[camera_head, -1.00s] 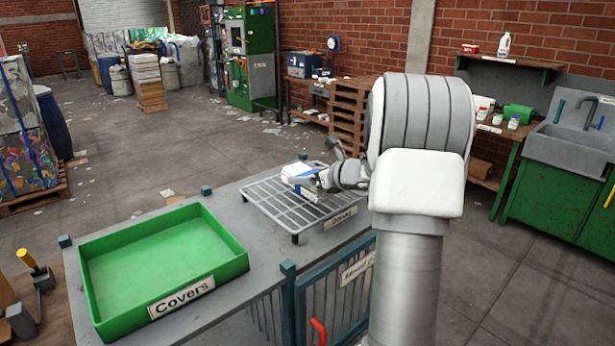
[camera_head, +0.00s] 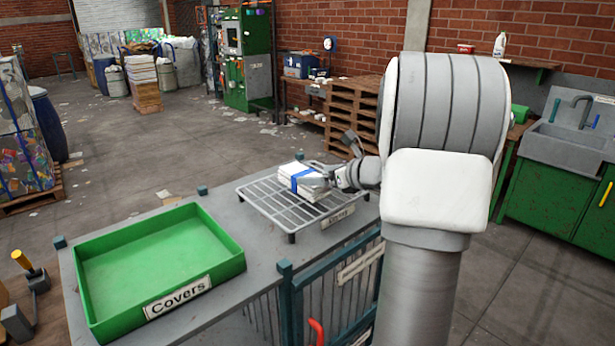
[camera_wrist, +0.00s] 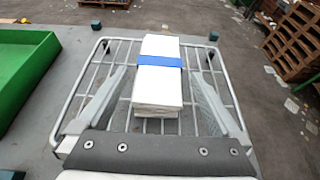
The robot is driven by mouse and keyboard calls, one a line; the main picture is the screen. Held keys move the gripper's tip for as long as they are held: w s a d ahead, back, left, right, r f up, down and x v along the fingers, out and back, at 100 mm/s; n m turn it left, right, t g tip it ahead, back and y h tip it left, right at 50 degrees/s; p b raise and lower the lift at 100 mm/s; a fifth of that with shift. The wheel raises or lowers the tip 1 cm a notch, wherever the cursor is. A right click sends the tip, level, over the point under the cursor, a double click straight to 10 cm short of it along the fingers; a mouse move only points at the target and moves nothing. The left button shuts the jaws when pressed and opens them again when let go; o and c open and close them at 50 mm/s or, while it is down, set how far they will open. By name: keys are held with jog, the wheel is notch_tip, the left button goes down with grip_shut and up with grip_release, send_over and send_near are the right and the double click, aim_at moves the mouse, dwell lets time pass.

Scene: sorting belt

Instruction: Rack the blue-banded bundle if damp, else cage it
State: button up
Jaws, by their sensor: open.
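The blue-banded bundle (camera_head: 302,181) is a stack of white sheets with a blue band around its middle. It lies on the wire rack (camera_head: 282,222), toward the rack's far side. In the wrist view the bundle (camera_wrist: 158,85) rests on the rack bars between the two fingers of my gripper (camera_wrist: 158,92). The fingers stand apart with a gap on each side of the bundle. The cage (camera_head: 340,290), with barred sides and a label, is below the table top at the front. Whether the bundle is damp cannot be told.
A green tray labelled Covers (camera_head: 215,287) stands left of the rack on the grey table. A red handle (camera_head: 316,331) shows at the cage front. Small dark posts stand at the table's edges. Stacked pallets (camera_head: 353,110) and a sink (camera_head: 570,145) are farther back.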

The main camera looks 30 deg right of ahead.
jog(key=v, duration=1.1)
jog(key=s+a+n+g+y, duration=0.2)
jog(key=a+n+g+y, duration=0.4)
jog(key=a+n, duration=1.75)
jog(key=s+a+f+n+g+h, duration=0.1)
jog(key=s+a+n+h, duration=0.2)
jog(key=s, duration=0.4)
jog(key=s+a+f+n+g+h, duration=0.1)
jog(key=s+a+f+n+h, duration=0.1)
jog(key=s+a+n, duration=0.3)
jog(key=s+n+h, duration=0.1)
jog(key=s, duration=0.2)
jog(key=shift+h, duration=0.4)
jog(key=shift+s+d+f+n+h, duration=0.1)
jog(key=shift+s+d+n+h, duration=0.45)
jog(key=shift+n, duration=0.4)
jog(key=shift+c, duration=0.3)
